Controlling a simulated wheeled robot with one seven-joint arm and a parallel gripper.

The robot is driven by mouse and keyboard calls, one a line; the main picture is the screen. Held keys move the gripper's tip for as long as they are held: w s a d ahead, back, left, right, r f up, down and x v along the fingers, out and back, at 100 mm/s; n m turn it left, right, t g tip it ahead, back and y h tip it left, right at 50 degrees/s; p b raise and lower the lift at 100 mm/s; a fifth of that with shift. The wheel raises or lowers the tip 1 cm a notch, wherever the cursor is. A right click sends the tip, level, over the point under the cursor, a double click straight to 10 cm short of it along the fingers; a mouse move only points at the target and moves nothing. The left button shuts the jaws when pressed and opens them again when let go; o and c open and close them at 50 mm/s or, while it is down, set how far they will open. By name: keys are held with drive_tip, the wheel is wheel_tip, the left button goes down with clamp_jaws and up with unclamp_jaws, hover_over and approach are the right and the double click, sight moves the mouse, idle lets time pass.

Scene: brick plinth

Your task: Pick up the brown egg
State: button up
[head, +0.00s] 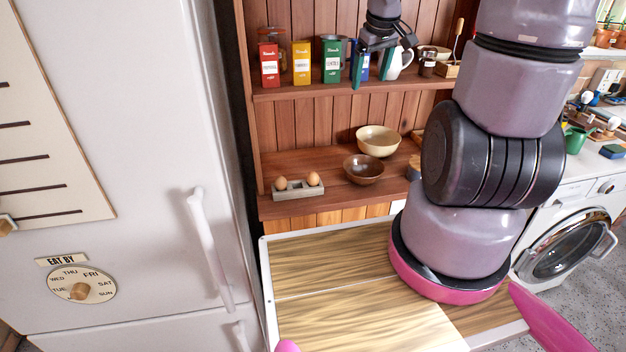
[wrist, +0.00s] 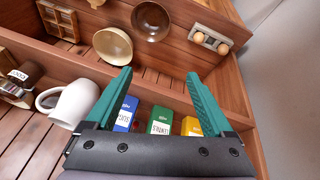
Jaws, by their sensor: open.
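Two brown eggs, one on the left (head: 281,183) and one on the right (head: 314,179), sit in a pale egg holder (head: 299,193) on the lower wooden shelf. The eggs look alike in colour. In the wrist view the eggs (wrist: 198,37) (wrist: 223,48) and their holder (wrist: 212,43) are at the upper right, beyond the fingertips. My gripper (head: 371,80) is open and empty, with its green fingers pointing down by the upper shelf. It also shows in the wrist view (wrist: 158,75), fingers spread and touching no egg.
A brown bowl (head: 363,169) and a cream bowl (head: 378,141) stand right of the holder. Red (head: 269,65), yellow (head: 301,63) and green (head: 332,62) boxes and a white jug (head: 398,63) line the upper shelf near my gripper. A fridge (head: 130,150) stands at left.

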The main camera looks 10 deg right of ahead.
drive_tip(key=w+f+n+g+y, duration=0.1)
drive_tip(key=w+f+n, duration=0.1)
drive_tip(key=f, duration=0.6)
drive_tip(key=w+f+n+y, duration=0.1)
drive_tip(key=w+f+n, duration=0.2)
drive_tip(key=f, duration=0.4)
drive_tip(key=n+y, duration=0.3)
drive_tip(key=y, duration=0.1)
approach(316, 174)
drive_tip(key=x, duration=0.4)
drive_tip(key=shift+s+a+f, duration=0.1)
drive_tip(key=shift+f, duration=0.15)
drive_tip(key=shift+x, duration=3.05)
drive_tip(key=c, duration=0.9)
